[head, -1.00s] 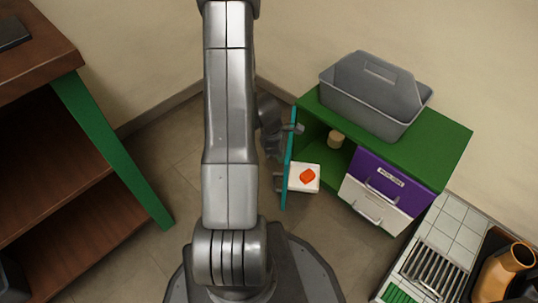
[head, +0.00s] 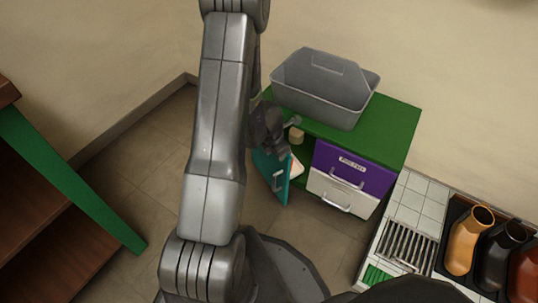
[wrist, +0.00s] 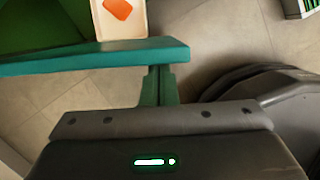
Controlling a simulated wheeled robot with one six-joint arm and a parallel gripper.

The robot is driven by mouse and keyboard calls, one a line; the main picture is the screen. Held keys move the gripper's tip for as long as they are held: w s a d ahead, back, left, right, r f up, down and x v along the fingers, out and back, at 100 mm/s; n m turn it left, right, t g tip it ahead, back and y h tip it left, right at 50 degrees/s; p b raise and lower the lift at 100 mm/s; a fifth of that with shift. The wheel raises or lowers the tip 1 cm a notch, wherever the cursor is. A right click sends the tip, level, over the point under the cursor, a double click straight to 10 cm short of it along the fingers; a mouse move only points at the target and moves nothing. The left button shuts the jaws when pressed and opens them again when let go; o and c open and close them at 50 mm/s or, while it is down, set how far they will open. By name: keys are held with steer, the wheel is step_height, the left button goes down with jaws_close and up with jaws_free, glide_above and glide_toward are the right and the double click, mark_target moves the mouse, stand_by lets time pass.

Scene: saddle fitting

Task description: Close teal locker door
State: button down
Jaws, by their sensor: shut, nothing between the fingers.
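The teal locker door (head: 268,176) hangs partly open at the left end of the green cabinet, its outer face and pale handle (head: 279,181) turned towards the camera. In the wrist view the door (wrist: 95,56) crosses the picture as a teal bar seen from above. My gripper (head: 289,123) is at the top of the door. Its shut fingers (wrist: 158,84) are on the door's outer side and look close against it; whether they touch is hard to tell. A white tray (wrist: 134,27) with an orange item (wrist: 118,8) shows behind the door.
The green cabinet (head: 398,125) carries a grey caddy (head: 322,95). A purple drawer (head: 350,172) and a white drawer (head: 342,193) are shut. A tiled counter (head: 415,200) is at right, a brown shelf at left. Floor left of the door is clear.

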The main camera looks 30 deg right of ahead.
steer(key=w+d+n+p, duration=0.1)
steer(key=d+n+p, duration=0.2)
steer(key=d+p, duration=0.4)
steer(key=shift+d+n+t, duration=0.4)
steer(key=shift+d, duration=0.4)
steer(key=shift+w, duration=0.1)
